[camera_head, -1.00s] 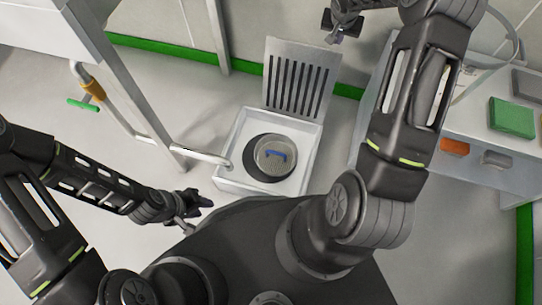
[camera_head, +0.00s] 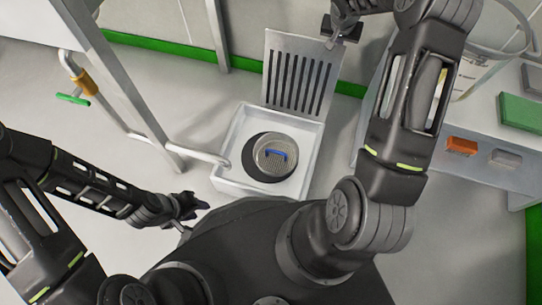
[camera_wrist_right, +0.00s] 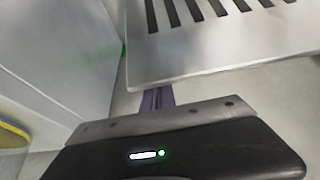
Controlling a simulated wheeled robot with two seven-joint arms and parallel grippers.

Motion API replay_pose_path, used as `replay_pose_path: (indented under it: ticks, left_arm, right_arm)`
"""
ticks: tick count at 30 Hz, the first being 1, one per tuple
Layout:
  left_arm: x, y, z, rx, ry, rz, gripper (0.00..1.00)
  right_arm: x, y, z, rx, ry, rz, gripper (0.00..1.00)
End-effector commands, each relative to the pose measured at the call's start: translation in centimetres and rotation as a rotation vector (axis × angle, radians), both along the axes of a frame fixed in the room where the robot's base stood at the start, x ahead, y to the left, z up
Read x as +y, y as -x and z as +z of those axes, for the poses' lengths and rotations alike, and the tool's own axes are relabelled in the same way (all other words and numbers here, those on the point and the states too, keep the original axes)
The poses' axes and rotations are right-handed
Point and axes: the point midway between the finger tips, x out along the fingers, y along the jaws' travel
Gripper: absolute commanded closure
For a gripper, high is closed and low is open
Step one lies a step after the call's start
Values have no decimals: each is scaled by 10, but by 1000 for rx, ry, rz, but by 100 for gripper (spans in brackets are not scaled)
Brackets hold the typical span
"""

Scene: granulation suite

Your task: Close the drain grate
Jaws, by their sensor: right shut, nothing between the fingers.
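The drain grate (camera_head: 297,75) is a grey slotted metal plate, standing raised on its hinge side at the back of the white square drain basin (camera_head: 229,184). It also shows in the right wrist view (camera_wrist_right: 220,52). Inside the basin, a round strainer (camera_head: 273,166) with a blue handle sits in a dark round opening. My right gripper (camera_head: 337,36) is shut and empty by the grate's upper right corner; its purplish fingers (camera_wrist_right: 157,98) show just below the plate's edge. Contact cannot be told. My left gripper (camera_head: 193,206) hangs low, left of the basin's front; its jaws are unclear.
A metal frame leg (camera_head: 130,95) and pipe (camera_head: 205,157) stand left of the basin. A valve with a green handle (camera_head: 72,98) is further left. A bench at right holds a green box (camera_head: 520,110) and an orange block (camera_head: 461,146). Floor between basin and bench is clear.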

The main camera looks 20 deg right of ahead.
Motion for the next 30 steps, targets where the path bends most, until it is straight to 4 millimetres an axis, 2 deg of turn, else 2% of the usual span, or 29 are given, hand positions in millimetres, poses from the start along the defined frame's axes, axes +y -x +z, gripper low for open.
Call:
replay_pose_path:
  ticks: [16, 30]
  left_arm:
    - [0, -1, -5, -2, 0, 1, 66]
    - [0, -3, -21, -9, -2, 4, 66]
  right_arm:
    - [1, 2, -3, 1, 1, 1, 100]
    - [19, 23, -3, 0, 0, 0, 100]
